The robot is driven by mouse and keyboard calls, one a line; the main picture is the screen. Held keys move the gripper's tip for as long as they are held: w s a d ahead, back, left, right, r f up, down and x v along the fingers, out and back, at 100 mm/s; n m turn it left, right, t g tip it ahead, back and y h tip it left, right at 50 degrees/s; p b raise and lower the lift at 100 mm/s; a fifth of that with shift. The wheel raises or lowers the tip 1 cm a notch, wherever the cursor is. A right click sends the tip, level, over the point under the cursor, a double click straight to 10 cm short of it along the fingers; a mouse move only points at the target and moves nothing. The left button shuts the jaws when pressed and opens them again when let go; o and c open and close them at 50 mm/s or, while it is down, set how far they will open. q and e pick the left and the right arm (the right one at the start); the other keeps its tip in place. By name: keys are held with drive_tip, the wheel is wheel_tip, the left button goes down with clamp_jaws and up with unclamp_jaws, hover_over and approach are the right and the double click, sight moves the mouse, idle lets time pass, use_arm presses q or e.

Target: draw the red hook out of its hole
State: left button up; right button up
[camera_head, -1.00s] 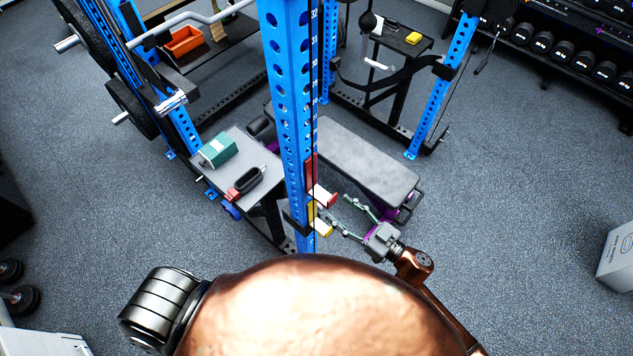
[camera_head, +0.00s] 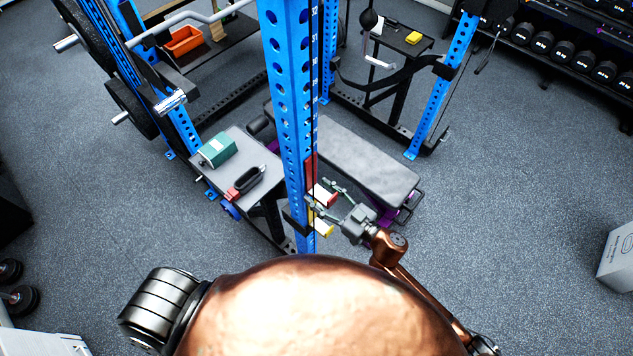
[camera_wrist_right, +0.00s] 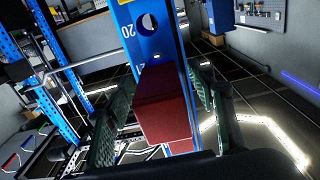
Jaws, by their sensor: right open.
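The red hook (camera_head: 325,195) sits on the blue rack upright (camera_head: 290,110), with its arm sticking out to the right. In the right wrist view the red hook (camera_wrist_right: 165,105) is a red block close in front of the numbered upright. My right gripper (camera_head: 322,197) is open, with its fingers reaching around the hook's arm. In the wrist view one green finger stands on each side of the red block, with gaps visible, so it is not clamped. The hook's pin in the hole is hidden. My left gripper is not in view.
A grey bench (camera_head: 360,160) stands behind my gripper. A small table (camera_head: 255,155) at left bears a teal box (camera_head: 218,150) and a black-and-red item.

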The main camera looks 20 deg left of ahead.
idle(0.7)
clamp_jaws()
idle(0.6)
drive_tip(key=shift+r, duration=0.15)
drive_tip(key=shift+p+v, duration=1.6)
drive_tip(key=shift+v, duration=2.85)
